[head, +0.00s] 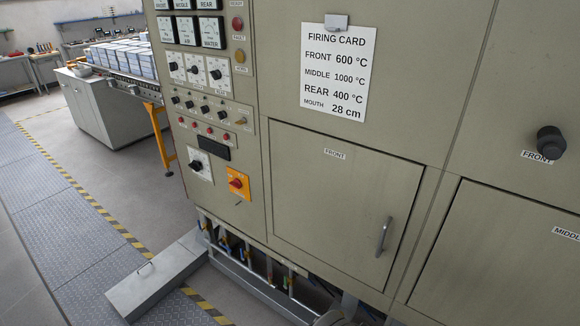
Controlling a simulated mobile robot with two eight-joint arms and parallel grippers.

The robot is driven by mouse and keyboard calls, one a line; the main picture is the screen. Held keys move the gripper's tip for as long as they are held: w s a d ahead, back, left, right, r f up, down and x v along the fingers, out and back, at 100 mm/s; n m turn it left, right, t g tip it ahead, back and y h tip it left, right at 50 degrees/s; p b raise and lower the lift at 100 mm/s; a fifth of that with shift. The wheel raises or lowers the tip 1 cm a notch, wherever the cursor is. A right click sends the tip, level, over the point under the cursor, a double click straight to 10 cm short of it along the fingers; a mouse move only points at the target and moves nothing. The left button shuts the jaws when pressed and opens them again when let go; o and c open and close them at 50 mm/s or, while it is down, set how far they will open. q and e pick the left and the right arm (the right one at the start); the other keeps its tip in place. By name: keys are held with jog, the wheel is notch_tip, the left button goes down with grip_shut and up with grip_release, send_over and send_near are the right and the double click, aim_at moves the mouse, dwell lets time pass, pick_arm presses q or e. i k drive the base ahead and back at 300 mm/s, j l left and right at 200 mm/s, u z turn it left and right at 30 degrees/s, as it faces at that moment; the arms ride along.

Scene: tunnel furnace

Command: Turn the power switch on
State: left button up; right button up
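A red rotary switch (236,183) on an orange-yellow plate sits low on the furnace's control panel, left of centre in the head view. It looks like the power switch, but its label is too small to read. A small key-like part (239,203) shows just below the plate. A black rotary knob (196,166) on a white dial plate is to its upper left. Neither of my grippers can be made out in the head view, and nothing touches the switch.
A closed door labelled FRONT (335,200) with a handle (384,237) is right of the panel. A firing card (338,72) hangs above it. A grey metal box (158,275) lies on the floor at lower left. Pipes with valves (247,257) run under the panel.

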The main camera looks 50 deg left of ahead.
aim_at(237, 183)
jog(key=u, duration=2.3)
